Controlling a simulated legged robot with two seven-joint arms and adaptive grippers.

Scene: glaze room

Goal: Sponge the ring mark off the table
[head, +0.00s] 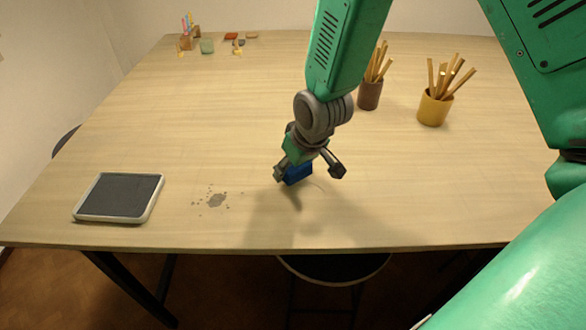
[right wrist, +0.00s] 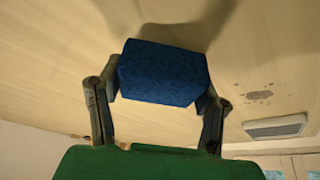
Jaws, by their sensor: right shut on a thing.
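A blue sponge (head: 298,175) is held between the fingers of my right gripper (head: 308,172), low over the middle front of the table (head: 200,120). In the right wrist view the sponge (right wrist: 163,73) sits between both fingers. I cannot tell whether it touches the table. A faint thin curved line (head: 318,185) shows on the wood just right of the sponge; it may be part of the ring mark, the rest hidden. A grey blotch with specks (head: 216,200) lies left of the sponge and also shows in the right wrist view (right wrist: 259,96). My left gripper is out of view.
A grey tablet-like slab with a pale rim (head: 119,195) lies at the front left. A brown cup (head: 369,95) and a yellow cup (head: 434,109) of wooden sticks stand at the back right. A stool (head: 334,269) stands below the front edge.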

